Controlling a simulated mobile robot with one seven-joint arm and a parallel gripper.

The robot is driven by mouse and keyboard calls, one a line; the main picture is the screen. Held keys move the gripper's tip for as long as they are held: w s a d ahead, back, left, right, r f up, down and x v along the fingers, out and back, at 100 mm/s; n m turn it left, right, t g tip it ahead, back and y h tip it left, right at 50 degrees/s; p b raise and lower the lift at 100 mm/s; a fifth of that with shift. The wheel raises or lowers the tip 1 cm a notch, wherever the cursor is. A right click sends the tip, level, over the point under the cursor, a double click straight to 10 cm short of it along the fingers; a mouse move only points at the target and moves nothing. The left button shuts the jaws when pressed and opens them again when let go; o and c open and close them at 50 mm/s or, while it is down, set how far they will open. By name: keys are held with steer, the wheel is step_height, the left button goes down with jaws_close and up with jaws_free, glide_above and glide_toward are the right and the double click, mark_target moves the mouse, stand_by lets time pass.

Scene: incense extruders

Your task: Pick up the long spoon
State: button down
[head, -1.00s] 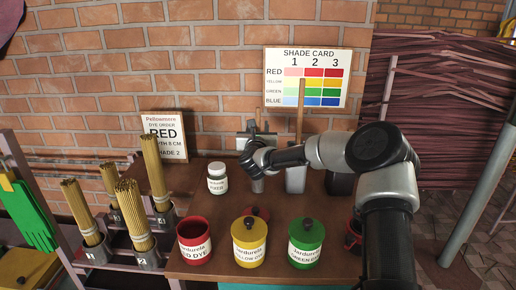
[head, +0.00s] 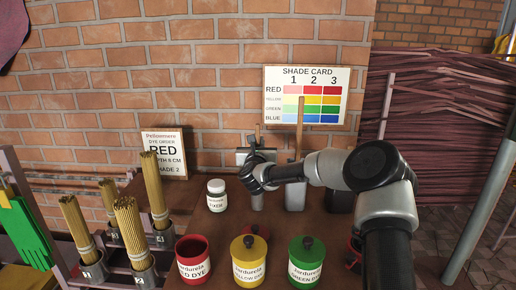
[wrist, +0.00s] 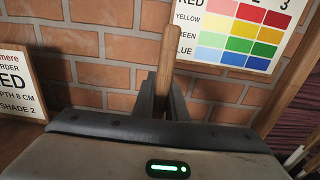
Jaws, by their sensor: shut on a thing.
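My gripper (head: 254,141) is at the back of the brown table, in front of the brick wall. It is shut on an upright wooden handle, taken to be the long spoon (wrist: 167,62), which stands up between the two fingers in the wrist view. The tip of this handle (head: 257,130) also shows above my gripper in the head view. The spoon's lower end is hidden behind my gripper and wrist.
Another wooden handle (head: 300,128) rises from a grey container (head: 295,198) to the right. A white fixer jar (head: 216,196) stands left. Red (head: 193,262), yellow (head: 247,265) and green (head: 306,265) dye pots line the front. Stick bundles (head: 132,230) stand at left.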

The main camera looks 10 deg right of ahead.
step_height(320, 180, up, 12)
steer(key=p, duration=0.2)
steer(key=s+a, duration=0.2)
steer(key=s, duration=0.7)
steer(key=s+a, duration=0.2)
steer(key=s, duration=0.8)
steer(key=shift+s+f+p, duration=0.2)
steer(key=shift+f+p, duration=0.25)
